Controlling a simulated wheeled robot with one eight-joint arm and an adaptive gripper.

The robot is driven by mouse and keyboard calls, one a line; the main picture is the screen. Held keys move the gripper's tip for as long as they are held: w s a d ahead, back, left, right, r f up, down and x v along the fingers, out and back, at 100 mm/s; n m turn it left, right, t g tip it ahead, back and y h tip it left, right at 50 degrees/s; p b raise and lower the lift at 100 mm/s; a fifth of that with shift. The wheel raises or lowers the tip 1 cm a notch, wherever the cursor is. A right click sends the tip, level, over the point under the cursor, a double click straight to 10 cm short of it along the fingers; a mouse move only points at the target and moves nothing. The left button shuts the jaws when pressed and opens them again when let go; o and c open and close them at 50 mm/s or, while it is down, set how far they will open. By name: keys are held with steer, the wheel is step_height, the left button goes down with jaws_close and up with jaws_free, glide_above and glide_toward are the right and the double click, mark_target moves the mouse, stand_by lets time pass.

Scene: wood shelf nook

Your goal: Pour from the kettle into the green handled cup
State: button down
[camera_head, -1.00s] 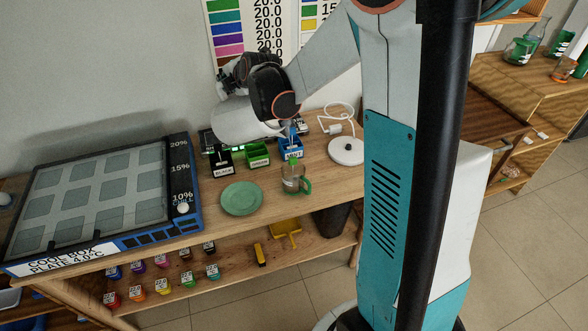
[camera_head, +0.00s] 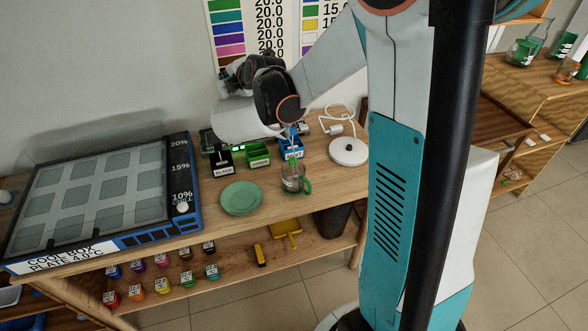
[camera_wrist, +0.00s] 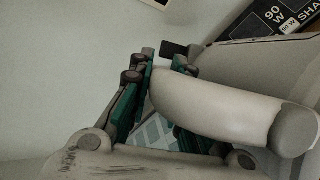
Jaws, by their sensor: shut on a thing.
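The green handled cup (camera_head: 292,178) is a clear glass upright on the wooden bench, with its green handle on the right. A thin pale streak shows just above its rim; I cannot tell whether it is liquid. In the wrist view, my gripper (camera_wrist: 163,60) has its teal-lined fingers around a pale, rounded part of the kettle (camera_wrist: 220,105). In the head view, my arm reaches over the bench behind and left of the cup. My fingers are hidden there, and the kettle is hard to tell from my white arm. The cup's contents are unclear.
The white round kettle base (camera_head: 348,152) with its cord is right of the cup. A green plate (camera_head: 241,198) lies left of it. Black, green and blue bins (camera_head: 258,155) stand behind. The cool box (camera_head: 95,200) fills the bench's left. Small colored jars (camera_head: 162,286) line the lower shelf.

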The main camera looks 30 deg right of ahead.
steer(key=shift+s+d+r, duration=0.15)
steer(key=shift+s, duration=0.05)
stand_by(0.8)
steer(key=shift+s+d+f+t+b, duration=0.1)
steer(key=shift+s+d+t+b, duration=0.05)
steer(key=shift+s+t+b, duration=0.3)
steer(key=shift+s+d+f+t+b, duration=0.1)
steer(key=shift+s+t+b, duration=0.1)
steer(key=shift+t+b, duration=0.25)
stand_by(3.0)
